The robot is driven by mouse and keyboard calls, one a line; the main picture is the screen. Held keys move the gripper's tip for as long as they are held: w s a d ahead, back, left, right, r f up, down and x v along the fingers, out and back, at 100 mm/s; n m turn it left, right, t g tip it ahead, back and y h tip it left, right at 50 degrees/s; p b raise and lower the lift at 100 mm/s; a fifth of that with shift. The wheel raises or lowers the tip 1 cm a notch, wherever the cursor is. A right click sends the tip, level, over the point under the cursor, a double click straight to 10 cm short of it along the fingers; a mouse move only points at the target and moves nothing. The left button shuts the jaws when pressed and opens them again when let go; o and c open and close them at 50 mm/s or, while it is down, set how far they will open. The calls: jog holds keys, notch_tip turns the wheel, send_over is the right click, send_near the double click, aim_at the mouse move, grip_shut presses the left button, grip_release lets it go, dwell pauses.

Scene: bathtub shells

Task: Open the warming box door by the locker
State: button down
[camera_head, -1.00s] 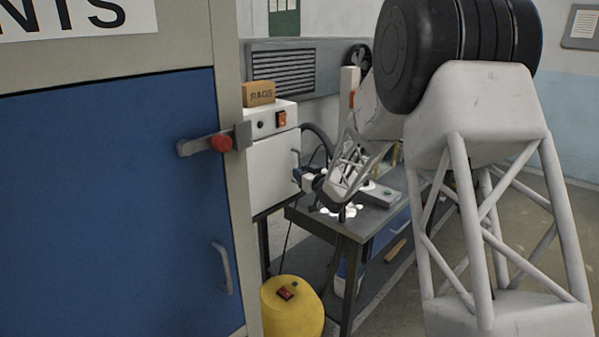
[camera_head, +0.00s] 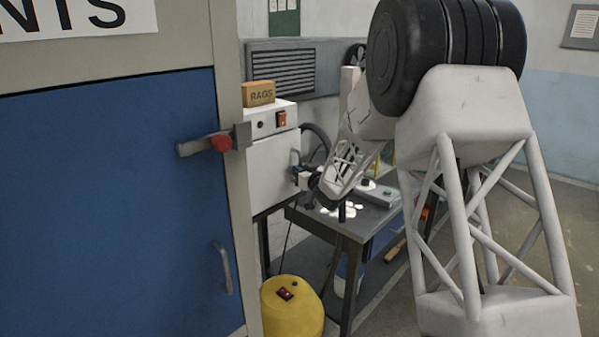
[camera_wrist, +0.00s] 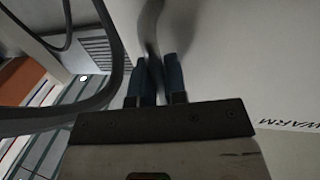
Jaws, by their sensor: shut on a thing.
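The warming box (camera_head: 272,155) is a white cabinet beside the blue locker (camera_head: 110,210), with a red switch on its upper front. Its door (camera_head: 272,172) looks shut, and part of the lettering "WARM" shows on the white panel (camera_wrist: 285,90) in the wrist view. My gripper (camera_head: 300,175) is at the right edge of the door. In the wrist view my gripper (camera_wrist: 154,80) has its two dark blue fingers closed around the curved grey door handle (camera_wrist: 150,30). The part of the handle between the fingers is hidden.
A box of rags (camera_head: 258,93) sits on top of the warming box. A workbench (camera_head: 365,222) with small items stands to the right. A yellow drum (camera_head: 291,308) is on the floor below. Dark hoses (camera_wrist: 100,60) run close to my gripper's left.

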jog(key=shift+s, duration=0.1)
jog(key=s+d+m+t+h, duration=0.1)
jog(key=s+d+m+h, duration=0.2)
jog(key=s+m+h, duration=0.7)
jog(key=s+d+t+h, duration=0.15)
jog(key=s+h, duration=0.45)
jog(key=s, duration=1)
jog(key=a+v, duration=0.2)
jog(key=v, duration=0.8)
jog(key=w+a+r+v, duration=0.1)
jog(key=a+v, duration=0.1)
jog(key=v, duration=0.8)
jog(key=shift+w+a+m, duration=0.15)
jog(key=shift+a+m, duration=0.05)
jog(key=shift+m, duration=0.2)
jog(key=shift+g, duration=0.25)
jog(key=shift+f, duration=0.1)
